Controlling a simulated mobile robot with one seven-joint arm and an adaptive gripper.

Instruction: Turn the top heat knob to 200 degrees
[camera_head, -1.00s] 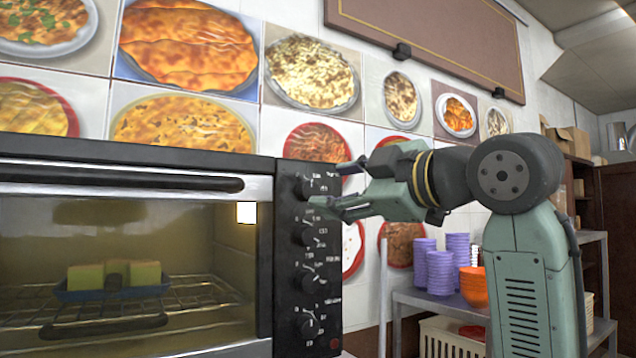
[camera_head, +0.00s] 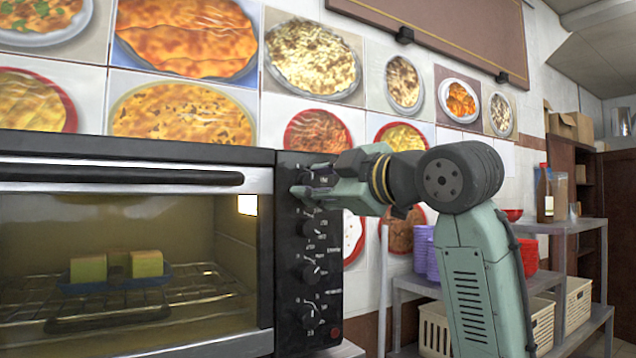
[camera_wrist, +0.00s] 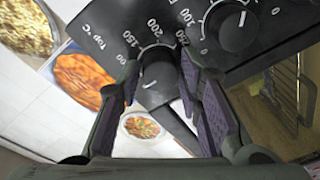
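The black oven control panel (camera_head: 321,262) carries a column of several dark knobs. The top heat knob (camera_wrist: 158,72), marked "Top °C", shows in the wrist view with 100, 150, 200 and 250 around it. A pale mark shows on its lower part; its exact setting is hard to read. My gripper (camera_wrist: 159,72) is open, with one finger on each side of this knob. Small gaps seem to remain, but contact is hard to tell. In the head view, my gripper (camera_head: 314,180) is at the panel's top and partly hides the knob.
A second knob (camera_wrist: 232,27) sits close beside my fingers in the wrist view. The oven's door handle (camera_head: 120,176) sticks out at left. A metal shelf (camera_head: 565,228) with purple bowls (camera_head: 424,250) and crates (camera_head: 577,302) stands behind my arm.

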